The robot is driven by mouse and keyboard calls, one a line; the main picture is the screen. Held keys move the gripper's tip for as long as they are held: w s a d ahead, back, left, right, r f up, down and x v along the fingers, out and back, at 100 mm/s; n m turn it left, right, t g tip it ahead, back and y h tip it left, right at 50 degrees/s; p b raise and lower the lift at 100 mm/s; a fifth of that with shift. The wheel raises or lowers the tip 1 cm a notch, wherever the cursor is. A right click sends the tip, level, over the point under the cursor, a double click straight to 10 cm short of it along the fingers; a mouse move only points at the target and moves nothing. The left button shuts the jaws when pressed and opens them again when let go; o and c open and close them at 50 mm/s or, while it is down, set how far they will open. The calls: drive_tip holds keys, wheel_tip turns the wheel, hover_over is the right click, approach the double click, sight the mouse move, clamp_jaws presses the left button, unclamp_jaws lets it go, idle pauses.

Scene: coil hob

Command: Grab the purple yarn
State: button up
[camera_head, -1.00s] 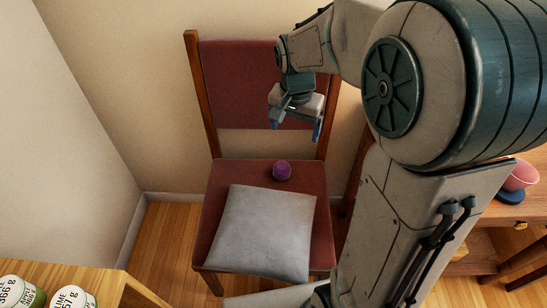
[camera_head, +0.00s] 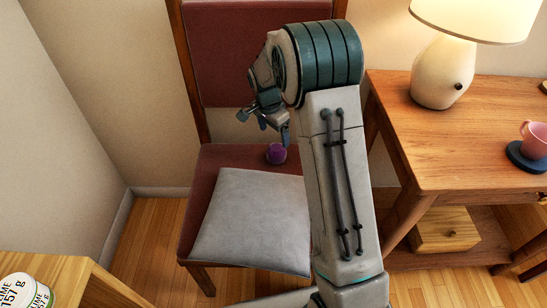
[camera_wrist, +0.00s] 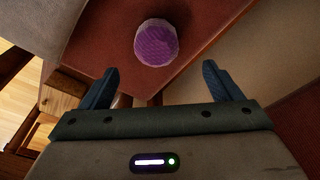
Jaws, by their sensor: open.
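The purple yarn (camera_head: 276,154) is a small round ball resting on the red seat of a wooden chair (camera_head: 222,158), behind a grey cushion. It also shows in the wrist view (camera_wrist: 156,42), ahead of the fingers and roughly centred between them. My gripper (camera_head: 264,127) is just above and slightly left of the yarn in the head view. In the wrist view my gripper (camera_wrist: 160,85) has its two blue fingers wide apart with nothing between them. The yarn is apart from both fingers.
The grey cushion (camera_head: 250,220) covers most of the seat's front. The chair's red backrest (camera_head: 225,55) rises behind. At right, a wooden table (camera_head: 440,150) holds a lit lamp (camera_head: 440,75) and a pink cup (camera_head: 536,138). A can (camera_head: 22,291) stands at lower left.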

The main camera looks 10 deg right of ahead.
sight(276, 147)
drive_tip(key=f, duration=0.3)
drive_tip(key=shift+w+d+f+b, duration=0.1)
drive_tip(key=shift+d+f+b, duration=0.15)
drive_tip(key=shift+f+b, duration=0.15)
drive_tip(key=f+b, duration=0.1)
drive_tip(key=f, duration=0.2)
drive_tip(key=f+b, duration=0.1)
drive_tip(key=f, duration=0.1)
drive_tip(key=shift+d+b, duration=0.3)
drive_tip(key=shift+b, duration=0.05)
drive_tip(key=c, duration=1.1)
drive_tip(key=shift+r, duration=0.1)
